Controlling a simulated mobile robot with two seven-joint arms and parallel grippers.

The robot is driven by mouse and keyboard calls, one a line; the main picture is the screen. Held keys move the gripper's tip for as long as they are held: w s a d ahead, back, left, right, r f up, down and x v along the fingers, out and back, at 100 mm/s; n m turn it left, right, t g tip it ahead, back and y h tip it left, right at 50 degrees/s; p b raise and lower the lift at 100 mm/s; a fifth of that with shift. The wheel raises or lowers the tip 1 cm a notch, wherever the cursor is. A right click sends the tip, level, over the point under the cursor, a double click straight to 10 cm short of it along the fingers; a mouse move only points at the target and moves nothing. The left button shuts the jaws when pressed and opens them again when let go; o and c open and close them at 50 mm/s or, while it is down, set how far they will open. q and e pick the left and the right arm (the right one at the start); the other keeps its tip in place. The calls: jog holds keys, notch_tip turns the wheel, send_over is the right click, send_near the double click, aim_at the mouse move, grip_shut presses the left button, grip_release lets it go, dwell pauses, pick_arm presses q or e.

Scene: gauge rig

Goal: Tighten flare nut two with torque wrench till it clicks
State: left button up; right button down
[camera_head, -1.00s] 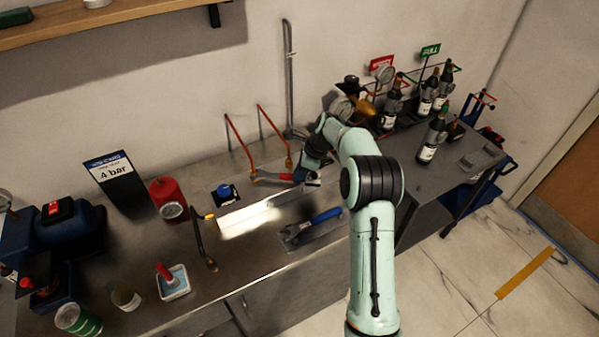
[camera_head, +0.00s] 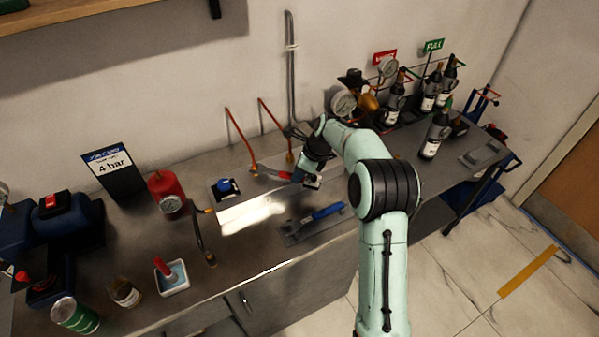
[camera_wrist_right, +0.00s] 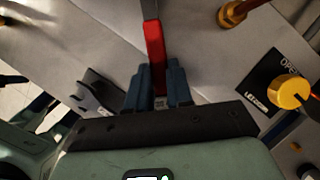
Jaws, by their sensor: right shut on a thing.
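My right gripper (camera_head: 308,176) is shut on a red-handled wrench (camera_head: 275,174). In the right wrist view the red handle (camera_wrist_right: 154,58) stands between the blue fingers, and its grey end runs out of the top of the picture. The wrench points left over the bench in the head view, towards the foot of the left copper pipe with its flare nut (camera_head: 253,168). Contact there cannot be told. A second nut (camera_head: 290,157) is on the right copper pipe, close behind the gripper. A blue-handled wrench (camera_head: 328,212) lies on a grey holder at the bench front. My left gripper is not in view.
A blue knob (camera_head: 226,186) on a dark plate, a red cylinder with a gauge (camera_head: 165,190) and a "4 bar" sign (camera_head: 114,172) stand to the left. Gauges (camera_head: 343,103) and several bottles (camera_head: 429,135) stand to the right. The bench front has some clear room.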

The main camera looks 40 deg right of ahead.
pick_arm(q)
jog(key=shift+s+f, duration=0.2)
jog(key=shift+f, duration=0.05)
pick_arm(e)
jog(key=shift+s+a+m, duration=0.25)
jog(key=shift+a+m, duration=0.25)
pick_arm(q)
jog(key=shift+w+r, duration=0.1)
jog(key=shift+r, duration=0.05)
pick_arm(e)
jog(key=shift+s+a+m+h, duration=0.2)
jog(key=shift+a+m, duration=0.1)
jog(key=shift+a, duration=0.1)
jog(key=shift+s+a+m+h, duration=0.2)
jog(key=shift+a+m, duration=0.1)
jog(key=shift+a, duration=0.1)
dwell(0.7)
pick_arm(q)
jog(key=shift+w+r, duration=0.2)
pick_arm(e)
jog(key=shift+s+a+m, duration=0.15)
jog(key=shift+a+m, duration=0.25)
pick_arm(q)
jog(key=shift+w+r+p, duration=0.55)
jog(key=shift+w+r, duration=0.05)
pick_arm(e)
jog(key=shift+s+a+m+h, duration=0.1)
jog(key=shift+a+m+h, duration=0.2)
jog(key=shift+a+m, duration=0.3)
